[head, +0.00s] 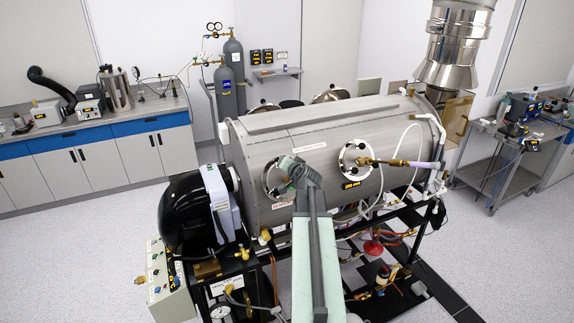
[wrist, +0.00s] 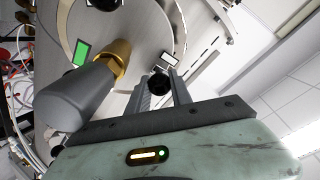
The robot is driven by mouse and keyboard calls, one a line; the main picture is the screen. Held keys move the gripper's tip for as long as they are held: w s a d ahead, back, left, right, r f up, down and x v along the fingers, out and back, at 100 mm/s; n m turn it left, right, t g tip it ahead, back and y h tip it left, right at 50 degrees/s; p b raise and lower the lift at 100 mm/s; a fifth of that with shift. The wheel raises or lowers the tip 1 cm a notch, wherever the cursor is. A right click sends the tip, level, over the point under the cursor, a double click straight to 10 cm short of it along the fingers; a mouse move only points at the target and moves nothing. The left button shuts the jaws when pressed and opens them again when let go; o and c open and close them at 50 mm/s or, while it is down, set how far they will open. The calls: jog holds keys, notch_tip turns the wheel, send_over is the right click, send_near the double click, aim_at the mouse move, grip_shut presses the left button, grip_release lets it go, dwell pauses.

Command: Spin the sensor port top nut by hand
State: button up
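The left round port (head: 268,180) on the side of the steel chamber is partly covered by my gripper (head: 283,165). In the wrist view its pale round flange (wrist: 135,35) fills the upper left. A black round nut (wrist: 158,83) on the flange shows between the tips of my gripper (wrist: 159,78), seen end on. The two grey fingers stand apart with the nut filling most of the gap. I cannot tell whether they touch it. A brass hex fitting (wrist: 112,60) with a grey cylinder (wrist: 75,105) sits just left of the fingers.
A second port (head: 356,160) with a brass fitting and white hose is to the right on the chamber (head: 310,135). A black blower (head: 187,215) stands left. Pipes and valves lie below. Another black nut (wrist: 105,3) is at the wrist view's top.

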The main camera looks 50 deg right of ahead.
jog(key=o, duration=0.4)
